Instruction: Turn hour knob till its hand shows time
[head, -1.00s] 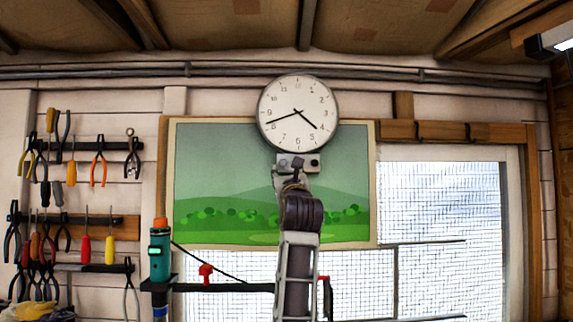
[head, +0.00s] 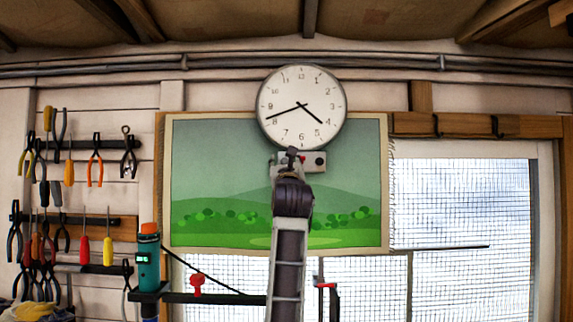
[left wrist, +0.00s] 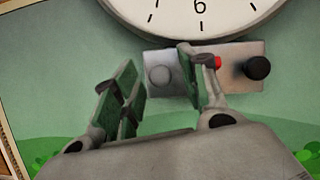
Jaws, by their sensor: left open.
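The round white wall clock (head: 315,88) shows its short hand just past 4 and its long hand a little past 8. Below it is a small grey control panel (head: 320,168), also in the left wrist view (left wrist: 245,87). The panel has a grey knob (left wrist: 160,76) at left, a red button (left wrist: 216,62) in the middle and a black knob (left wrist: 258,68) at right. My left gripper (left wrist: 158,84) is open, its fingers apart in front of the grey knob; contact cannot be told. My right gripper is out of view.
A green landscape picture (head: 220,170) hangs behind the panel. Pliers and screwdrivers hang on the left wall. A teal device (head: 147,262) stands on a dark shelf (head: 215,299) at lower left. A mesh window (head: 465,220) is at right.

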